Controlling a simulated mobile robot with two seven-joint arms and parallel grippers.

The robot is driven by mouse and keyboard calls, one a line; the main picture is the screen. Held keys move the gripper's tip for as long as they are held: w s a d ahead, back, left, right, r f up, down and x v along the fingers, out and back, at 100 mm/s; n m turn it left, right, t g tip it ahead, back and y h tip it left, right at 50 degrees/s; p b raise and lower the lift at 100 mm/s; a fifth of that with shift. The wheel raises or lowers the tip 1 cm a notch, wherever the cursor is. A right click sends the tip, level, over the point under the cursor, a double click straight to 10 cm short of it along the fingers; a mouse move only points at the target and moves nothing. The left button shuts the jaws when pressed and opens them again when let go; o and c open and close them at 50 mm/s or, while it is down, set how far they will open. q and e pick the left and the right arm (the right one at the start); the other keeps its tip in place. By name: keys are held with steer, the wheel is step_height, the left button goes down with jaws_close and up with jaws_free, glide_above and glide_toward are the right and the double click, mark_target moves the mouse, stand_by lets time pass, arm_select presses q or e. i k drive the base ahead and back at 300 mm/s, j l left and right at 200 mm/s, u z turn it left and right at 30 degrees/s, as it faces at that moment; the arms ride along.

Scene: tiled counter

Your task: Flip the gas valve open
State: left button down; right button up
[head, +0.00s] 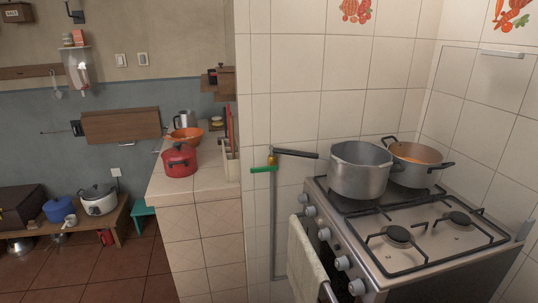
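The gas valve (271,161) is on the tiled wall, left of the stove. Its green lever (263,169) points sideways to the left, across the grey upright gas pipe (274,225). A brass-coloured fitting shows just above the lever. The long dark handle of a pot on the stove reaches left, close above the valve in the picture. Neither of my grippers is in the head view.
The stove (425,245) carries a large grey pot (360,172) and another pot (416,160) with orange contents. A towel (307,262) hangs at its front. A tiled counter (208,180) with a red pot (180,161) stands left of the valve.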

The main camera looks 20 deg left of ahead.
mark_target(259, 169)
steer(key=i+j+z, duration=0.15)
steer(key=i+j, duration=0.2)
steer(key=i+j+z, duration=0.15)
steer(key=i+j, duration=0.15)
steer(key=j, duration=0.15)
steer(key=i+j+z, duration=0.15)
steer(key=i+j, duration=0.15)
steer(key=j, duration=0.15)
